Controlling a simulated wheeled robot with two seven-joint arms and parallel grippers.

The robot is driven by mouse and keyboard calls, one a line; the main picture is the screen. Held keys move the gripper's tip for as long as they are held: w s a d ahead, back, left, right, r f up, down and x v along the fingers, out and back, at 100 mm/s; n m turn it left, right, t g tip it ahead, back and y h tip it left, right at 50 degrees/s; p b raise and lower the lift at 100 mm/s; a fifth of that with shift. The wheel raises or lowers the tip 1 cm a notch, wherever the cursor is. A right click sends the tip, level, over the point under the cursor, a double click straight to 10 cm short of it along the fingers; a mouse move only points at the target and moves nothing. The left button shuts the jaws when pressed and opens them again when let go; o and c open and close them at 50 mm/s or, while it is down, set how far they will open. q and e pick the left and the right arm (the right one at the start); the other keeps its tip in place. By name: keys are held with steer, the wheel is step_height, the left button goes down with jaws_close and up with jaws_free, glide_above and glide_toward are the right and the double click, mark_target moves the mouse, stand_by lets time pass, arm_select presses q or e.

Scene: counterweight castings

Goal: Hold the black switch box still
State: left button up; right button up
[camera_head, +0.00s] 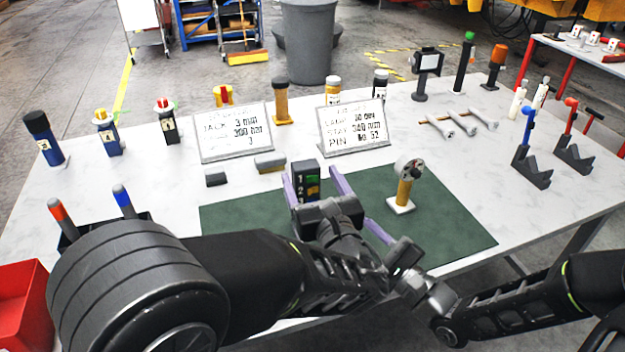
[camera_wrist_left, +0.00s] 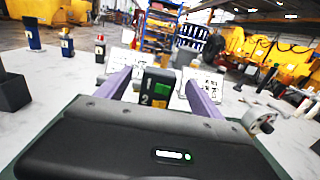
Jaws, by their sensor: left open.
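The black switch box (camera_head: 306,183) stands upright on the green mat (camera_head: 455,235), with white digits and a green patch on its face. My left gripper (camera_head: 315,180) is open, with one purple finger on each side of the box. The left wrist view shows the box (camera_wrist_left: 157,88) between the fingers, with a gap on both sides. The box's lower part is hidden by my gripper body. My right gripper (camera_head: 380,232) is low at the mat's front edge, right of the left one. One purple finger of it shows, so its opening cannot be told.
A round-headed gauge on a yellow post (camera_head: 404,190) stands on the mat to the right. Two written signs (camera_head: 233,132) (camera_head: 353,127) stand behind the box. A red bin (camera_head: 22,305) is at the left edge.

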mark_target(303, 161)
arm_select(q)
steer(key=shift+x, duration=3.95)
steer(key=shift+c, duration=0.6)
jaws_close()
